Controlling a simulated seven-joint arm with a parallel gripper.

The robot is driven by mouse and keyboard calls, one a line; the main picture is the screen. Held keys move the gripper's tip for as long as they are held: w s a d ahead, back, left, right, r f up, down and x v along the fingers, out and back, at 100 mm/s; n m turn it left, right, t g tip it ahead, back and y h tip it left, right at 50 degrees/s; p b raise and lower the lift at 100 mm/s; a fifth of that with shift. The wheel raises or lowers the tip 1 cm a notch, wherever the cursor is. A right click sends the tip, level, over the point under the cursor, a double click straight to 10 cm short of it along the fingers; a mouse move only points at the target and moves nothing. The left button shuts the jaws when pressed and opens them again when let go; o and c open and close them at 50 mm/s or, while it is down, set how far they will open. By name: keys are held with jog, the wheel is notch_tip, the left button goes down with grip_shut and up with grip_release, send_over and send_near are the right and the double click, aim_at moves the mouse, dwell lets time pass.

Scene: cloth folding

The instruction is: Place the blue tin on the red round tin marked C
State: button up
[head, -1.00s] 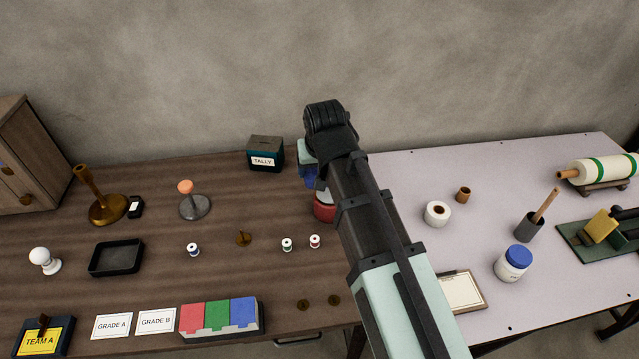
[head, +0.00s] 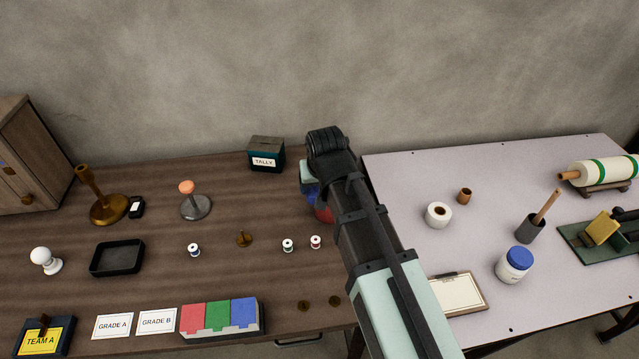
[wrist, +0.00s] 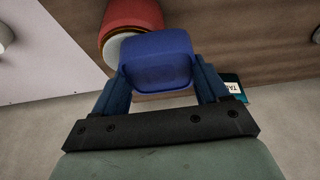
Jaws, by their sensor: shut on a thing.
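My gripper (wrist: 160,78) is shut on the blue tin (wrist: 157,62), which sits between its two dark blue fingers in the wrist view. The red round tin (wrist: 131,14) shows behind the blue tin, at the top of the wrist view, with a pale band near it. In the head view my arm covers most of both. A bit of the blue tin (head: 309,193) shows left of the arm, just above and left of the visible part of the red tin (head: 324,215). No letter C is visible. I cannot tell whether the two tins touch.
The teal TALLY box (head: 266,154) stands behind and left of the tins. Small spools (head: 315,242) stand in front.

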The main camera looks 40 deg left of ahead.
jog(key=o, duration=1.3)
jog(key=v, duration=1.2)
jog(key=shift+r, duration=0.15)
